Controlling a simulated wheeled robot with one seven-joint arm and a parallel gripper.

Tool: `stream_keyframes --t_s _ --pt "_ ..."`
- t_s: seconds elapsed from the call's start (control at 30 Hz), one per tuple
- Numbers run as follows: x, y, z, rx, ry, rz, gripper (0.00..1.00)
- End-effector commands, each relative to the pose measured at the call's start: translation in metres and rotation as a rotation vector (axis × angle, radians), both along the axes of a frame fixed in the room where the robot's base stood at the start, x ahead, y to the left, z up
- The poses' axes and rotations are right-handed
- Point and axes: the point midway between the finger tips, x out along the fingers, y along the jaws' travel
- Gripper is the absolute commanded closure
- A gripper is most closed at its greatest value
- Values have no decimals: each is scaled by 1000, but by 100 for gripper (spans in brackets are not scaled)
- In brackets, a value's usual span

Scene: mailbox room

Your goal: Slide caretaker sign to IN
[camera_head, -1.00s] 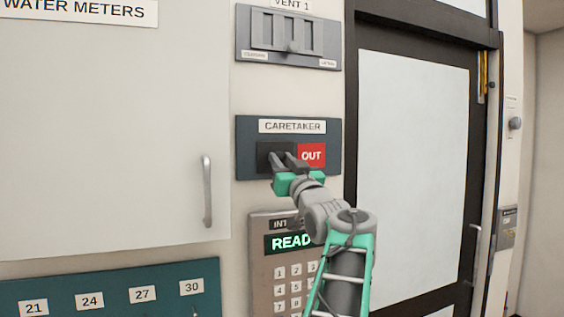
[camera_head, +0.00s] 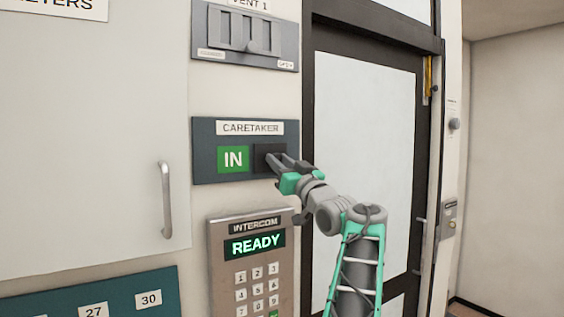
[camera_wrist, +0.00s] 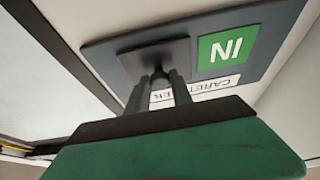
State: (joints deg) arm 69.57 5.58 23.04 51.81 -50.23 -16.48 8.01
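The caretaker sign (camera_head: 204,150) is a blue-grey wall plate with a white CARETAKER label. Its green IN field (camera_head: 233,159) shows on the left. The dark slider (camera_head: 262,152) covers the right side, and no red OUT field shows. My gripper (camera_head: 276,160) reaches the slider from the lower right. In the wrist view the plate appears upside down with the green IN field (camera_wrist: 228,48) beside the slider (camera_wrist: 150,55). My gripper's fingers (camera_wrist: 160,82) are close together around a small knob on the slider, partly hidden by them.
The intercom (camera_head: 222,260) reading READY is below the sign. The vent panel (camera_head: 201,30) is above it. A cabinet handle (camera_head: 166,200) sticks out at the left. The dark-framed door (camera_head: 306,100) is just right of the sign.

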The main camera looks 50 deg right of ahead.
Motion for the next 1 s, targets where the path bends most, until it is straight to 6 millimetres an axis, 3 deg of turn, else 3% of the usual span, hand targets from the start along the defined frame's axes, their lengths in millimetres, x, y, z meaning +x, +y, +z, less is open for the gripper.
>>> stream_keyframes --t_s 0.27,0.53,0.83,1.0 --pt "-2 -2 1 -1 -2 -6 52" --pt "-5 -1 -2 -1 -1 -6 52" --pt "-54 13 -26 -4 -1 -10 52" --pt "-70 19 -30 -2 -2 -7 52"
